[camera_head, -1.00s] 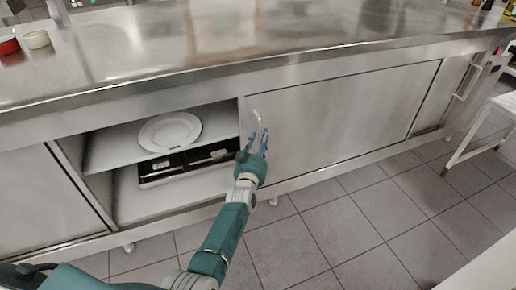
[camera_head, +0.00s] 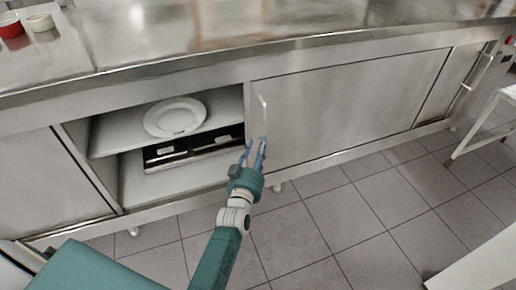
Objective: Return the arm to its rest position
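My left arm comes in from the bottom left, teal and grey. Its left gripper (camera_head: 253,152) is in front of the metal cabinet, just below the upright handle (camera_head: 263,115) of the sliding door (camera_head: 345,105). Its blue fingers are apart, with nothing seen between them, so it looks open and empty. The fingertips are close to the handle's lower end; I cannot tell whether they touch. My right gripper is not in view.
The cabinet's left bay is open. A white stool (camera_head: 484,118) stands right. Tiled floor is clear.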

